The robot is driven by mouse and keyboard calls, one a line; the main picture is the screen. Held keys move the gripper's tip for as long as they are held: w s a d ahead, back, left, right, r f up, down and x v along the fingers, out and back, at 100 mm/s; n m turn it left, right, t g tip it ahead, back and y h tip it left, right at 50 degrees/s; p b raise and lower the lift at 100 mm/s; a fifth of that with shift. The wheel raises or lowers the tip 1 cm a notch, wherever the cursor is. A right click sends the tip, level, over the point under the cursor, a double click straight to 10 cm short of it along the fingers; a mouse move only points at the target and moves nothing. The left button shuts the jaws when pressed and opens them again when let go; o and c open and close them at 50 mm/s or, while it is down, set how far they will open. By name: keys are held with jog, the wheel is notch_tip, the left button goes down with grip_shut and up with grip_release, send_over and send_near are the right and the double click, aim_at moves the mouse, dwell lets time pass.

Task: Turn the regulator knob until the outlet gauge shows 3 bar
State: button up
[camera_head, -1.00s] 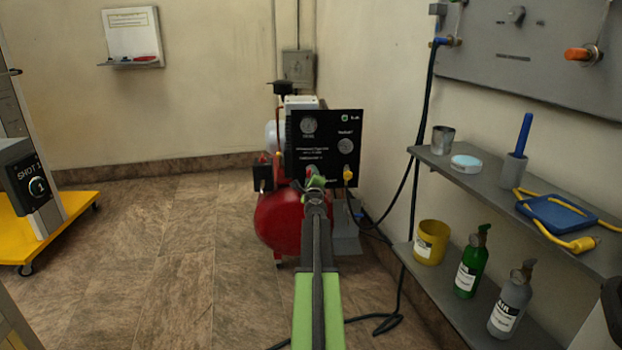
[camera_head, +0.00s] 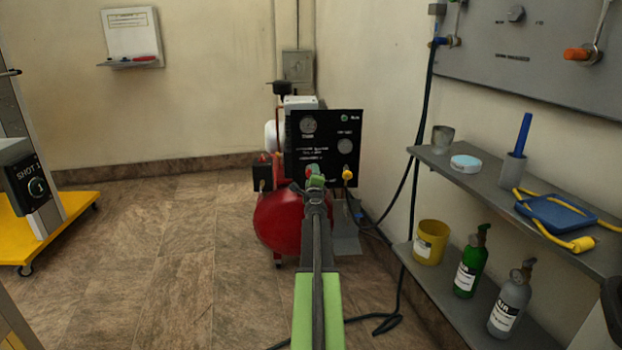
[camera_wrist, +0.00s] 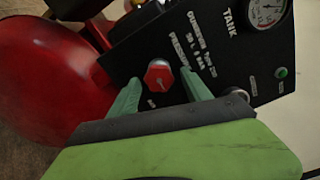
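A red regulator knob (camera_wrist: 159,76) with a light mark sits on the black panel (camera_wrist: 225,55). In the head view the knob is mostly hidden by my gripper (camera_head: 315,180). In the wrist view the two green fingers of my gripper (camera_wrist: 160,82) are apart, one on each side of the knob, with a gap on both sides. I cannot tell whether they reach over it. The outlet gauge (camera_head: 344,146) is at the panel's right, too small to read. The tank gauge (camera_head: 308,125) is at upper left and is partly in the wrist view (camera_wrist: 268,10).
The red compressor tank (camera_head: 280,228) lies below the panel. A yellow fitting (camera_head: 347,174) and a dark hose are to the right of my gripper. A shelf (camera_head: 440,160) with bottles and tools is along the right wall. The floor at left is clear up to a yellow cart (camera_head: 60,228).

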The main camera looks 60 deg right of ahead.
jog(key=v, duration=1.7)
jog(key=shift+s+a, duration=0.15)
jog(key=shift+a, duration=0.05)
